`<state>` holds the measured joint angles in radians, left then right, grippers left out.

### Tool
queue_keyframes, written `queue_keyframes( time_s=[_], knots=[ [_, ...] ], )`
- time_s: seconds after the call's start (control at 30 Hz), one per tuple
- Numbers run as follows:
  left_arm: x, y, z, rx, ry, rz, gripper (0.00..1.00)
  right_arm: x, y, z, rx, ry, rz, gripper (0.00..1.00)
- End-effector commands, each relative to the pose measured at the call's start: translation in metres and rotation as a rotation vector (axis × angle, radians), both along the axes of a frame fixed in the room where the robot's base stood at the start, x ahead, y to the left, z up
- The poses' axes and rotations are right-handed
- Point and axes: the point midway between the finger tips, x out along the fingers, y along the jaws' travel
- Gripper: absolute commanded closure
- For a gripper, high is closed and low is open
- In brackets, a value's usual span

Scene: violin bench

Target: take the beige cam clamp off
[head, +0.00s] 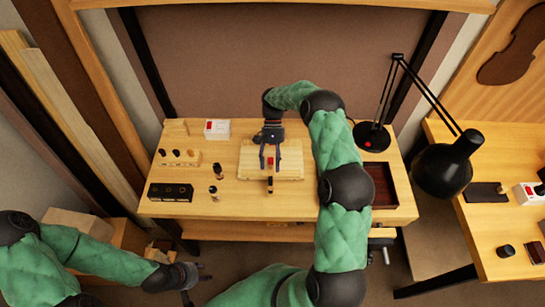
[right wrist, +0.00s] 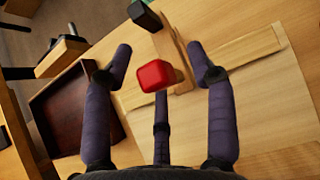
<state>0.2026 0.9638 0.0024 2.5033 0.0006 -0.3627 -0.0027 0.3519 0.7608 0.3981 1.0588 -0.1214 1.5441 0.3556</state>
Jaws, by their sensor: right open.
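The beige cam clamp appears as a pale wooden bar (right wrist: 172,52) in the right wrist view, with a red block (right wrist: 156,75) and a dark block (right wrist: 145,14) at it. In the head view its red part (head: 270,160) sits over a pale wooden board (head: 291,172). My right gripper (head: 270,168) is open above the board, its fingers on either side of the red part. In the right wrist view the fingers (right wrist: 162,62) are apart and the red block shows between them, not gripped. My left gripper (head: 198,282) is open and empty, low at the left, off the bench.
A dark tray (head: 383,186) stands right of the board. A black holder (head: 170,192), a wooden rack (head: 179,160), small dark-topped pieces (head: 215,180) and a red-and-white box (head: 217,129) are on the left. A black lamp (head: 445,165) leans over the right side.

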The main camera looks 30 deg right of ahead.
Motion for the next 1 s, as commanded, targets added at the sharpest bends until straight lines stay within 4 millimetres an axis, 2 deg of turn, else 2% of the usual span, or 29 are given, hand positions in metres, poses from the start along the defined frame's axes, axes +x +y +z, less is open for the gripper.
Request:
queue_keyframes(
  time_s=[0.17, 0.6, 0.8, 1.0],
  knots=[
    [0.000, 0.000, 0.000, 0.000, 0.000, 0.000, 0.60, 0.011, -0.006, 0.012, -0.001, -0.003, -0.001, 0.43],
    [0.000, 0.000, 0.000, 0.000, 0.000, 0.000, 0.60, 0.059, -0.035, 0.071, 0.000, -0.002, 0.000, 0.43],
    [0.000, 0.000, 0.000, 0.000, 0.000, 0.000, 0.60, 0.068, -0.041, 0.083, 0.000, 0.000, 0.000, 0.43],
    [0.000, 0.000, 0.000, 0.000, 0.000, 0.000, 0.60, 0.070, -0.042, 0.086, 0.000, 0.000, 0.000, 0.43]
  ],
)
